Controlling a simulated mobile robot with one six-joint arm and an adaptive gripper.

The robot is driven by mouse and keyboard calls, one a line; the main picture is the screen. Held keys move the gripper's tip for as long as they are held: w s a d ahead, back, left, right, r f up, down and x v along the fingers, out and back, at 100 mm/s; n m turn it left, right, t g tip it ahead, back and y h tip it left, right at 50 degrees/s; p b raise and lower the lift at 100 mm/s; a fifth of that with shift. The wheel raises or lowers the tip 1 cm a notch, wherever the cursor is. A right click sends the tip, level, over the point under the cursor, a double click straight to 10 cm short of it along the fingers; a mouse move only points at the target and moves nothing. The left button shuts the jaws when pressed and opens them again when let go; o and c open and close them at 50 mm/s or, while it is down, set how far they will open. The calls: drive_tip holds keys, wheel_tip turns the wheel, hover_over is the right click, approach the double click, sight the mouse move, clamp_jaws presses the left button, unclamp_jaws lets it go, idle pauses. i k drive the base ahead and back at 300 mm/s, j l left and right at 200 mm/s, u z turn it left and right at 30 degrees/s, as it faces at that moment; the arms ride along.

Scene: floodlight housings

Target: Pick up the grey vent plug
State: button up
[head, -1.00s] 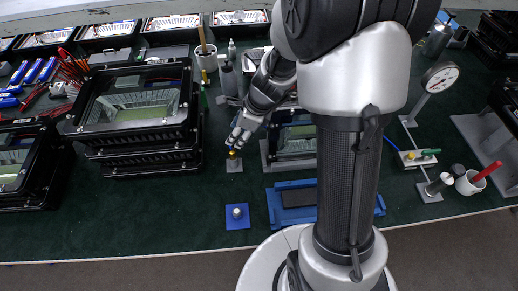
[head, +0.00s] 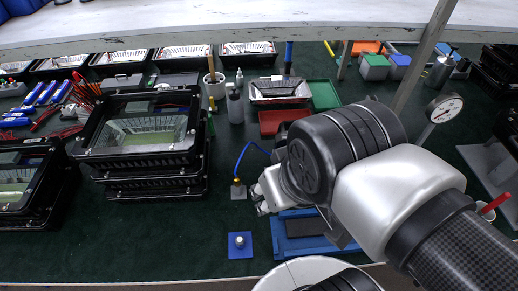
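A small round grey plug (head: 239,241), which looks like the vent plug, stands on a square blue pad (head: 247,252) near the front of the bench. My gripper (head: 259,202) is above and right of the pad, apart from the plug, close to a small grey block with a brass fitting (head: 237,183). The gripper is small, seen from the side and partly covered by my arm, so whether its fingers are open or shut does not show. Nothing is visibly held in it.
A blue hose (head: 245,153) arches up from the brass fitting. A blue tray (head: 287,238) lies right of the pad, partly under my arm. Stacked black floodlight housings (head: 150,185) stand at left. The green bench left of the pad is clear.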

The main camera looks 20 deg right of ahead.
sight(240, 241)
drive_tip(key=u, duration=0.35)
drive_tip(key=k+j+z, duration=0.2)
drive_tip(key=j+z, duration=0.25)
drive_tip(key=l+z, duration=0.1)
drive_tip(key=z, duration=0.9)
drive_tip(key=j+u, duration=0.1)
drive_tip(key=u, duration=0.9)
drive_tip(key=k, duration=0.05)
